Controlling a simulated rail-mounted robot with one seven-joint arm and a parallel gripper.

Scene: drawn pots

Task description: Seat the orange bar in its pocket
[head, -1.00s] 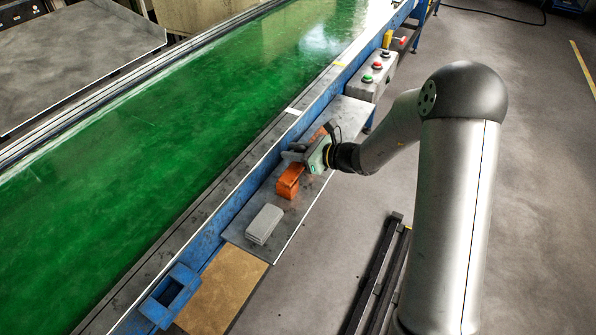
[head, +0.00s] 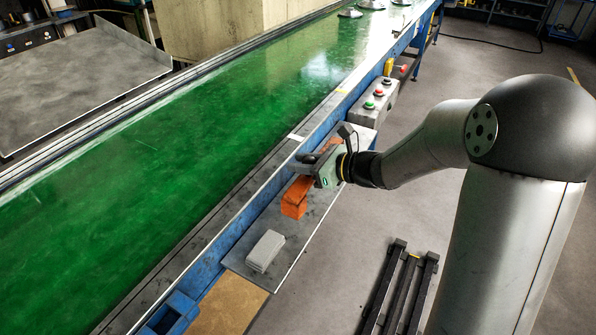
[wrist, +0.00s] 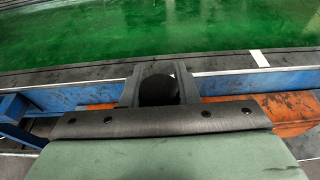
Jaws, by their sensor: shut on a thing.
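The orange bar (head: 295,202) lies lengthwise along the grey side shelf in the head view, its near end showing and its middle hidden by my gripper. In the wrist view the bar (wrist: 290,108) runs crosswise behind the gripper. My gripper (head: 308,165) is shut at the bar's middle. In the wrist view its fingers (wrist: 158,88) close around a dark round knob, apparently on the bar. I cannot tell whether the bar touches the shelf. A blue square-rimmed pocket (head: 165,319) is at the bottom left, partly cut off by the frame.
A grey block (head: 265,251) sits on the shelf (head: 240,259) nearer than the bar. The green conveyor (head: 200,120) runs along the left behind a blue rail. A button box (head: 377,98) stands beyond the gripper. A brown panel (head: 230,304) lies between shelf and pocket.

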